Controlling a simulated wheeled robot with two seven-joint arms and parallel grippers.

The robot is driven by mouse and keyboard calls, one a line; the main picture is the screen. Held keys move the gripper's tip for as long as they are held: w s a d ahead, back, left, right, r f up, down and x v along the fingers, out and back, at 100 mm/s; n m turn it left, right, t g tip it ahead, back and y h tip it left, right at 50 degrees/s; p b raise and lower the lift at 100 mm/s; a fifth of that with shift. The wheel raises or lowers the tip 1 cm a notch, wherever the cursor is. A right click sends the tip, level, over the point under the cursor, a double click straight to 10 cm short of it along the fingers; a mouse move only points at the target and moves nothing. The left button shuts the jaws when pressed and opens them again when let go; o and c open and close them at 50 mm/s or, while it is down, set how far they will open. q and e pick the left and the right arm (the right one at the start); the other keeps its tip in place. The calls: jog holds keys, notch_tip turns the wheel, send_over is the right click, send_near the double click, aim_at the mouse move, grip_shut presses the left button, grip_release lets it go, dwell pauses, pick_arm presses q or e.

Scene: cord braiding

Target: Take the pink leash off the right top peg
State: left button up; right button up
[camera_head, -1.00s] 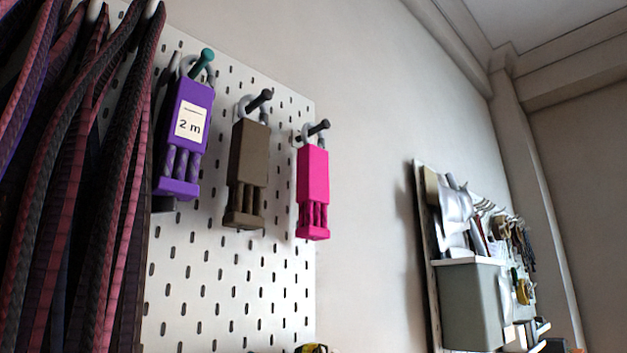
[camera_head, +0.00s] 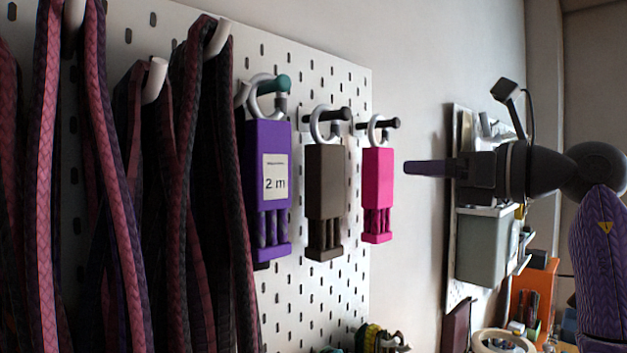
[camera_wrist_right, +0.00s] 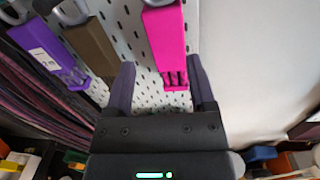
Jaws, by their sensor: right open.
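The pink leash (camera_head: 378,190), a pink block with short strands at its lower end, hangs upright by a pale ring from the dark right top peg (camera_head: 392,123). My right gripper (camera_head: 408,168) is open and empty to the right of the pink block, at about its mid height, with a gap between them in the head view. In the right wrist view the pink leash (camera_wrist_right: 166,45) shows beyond the two spread fingers (camera_wrist_right: 160,65), its lower end lined up between them. My left gripper is not in view.
A brown block (camera_head: 325,180) and a purple block marked "2 m" (camera_head: 267,170) hang on pegs to the left. Braided cords (camera_head: 110,200) hang farther left on the white pegboard (camera_head: 310,290). A grey bin (camera_head: 483,245) and orange box (camera_head: 533,295) stand behind at right.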

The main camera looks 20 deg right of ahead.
aim_at(383, 155)
jog(key=shift+t+h, duration=0.4)
jog(key=shift+h, duration=0.3)
jog(key=w+a+p, duration=0.1)
jog(key=w, duration=0.1)
jog(key=w+a+r+p, duration=0.1)
jog(key=w, duration=0.1)
jog(key=w+a+r+p, duration=0.1)
jog(key=w+p, duration=0.1)
jog(key=w, duration=0.1)
jog(key=shift+r, duration=0.1)
jog(key=shift+w+a+f, duration=0.1)
jog(key=shift+w+f, duration=0.1)
jog(key=shift+w, duration=0.2)
jog(key=shift+s, duration=0.15)
jog(key=shift+c, duration=0.9)
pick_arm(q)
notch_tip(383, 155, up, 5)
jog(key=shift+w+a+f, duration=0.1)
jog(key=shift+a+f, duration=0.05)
pick_arm(e)
grip_shut()
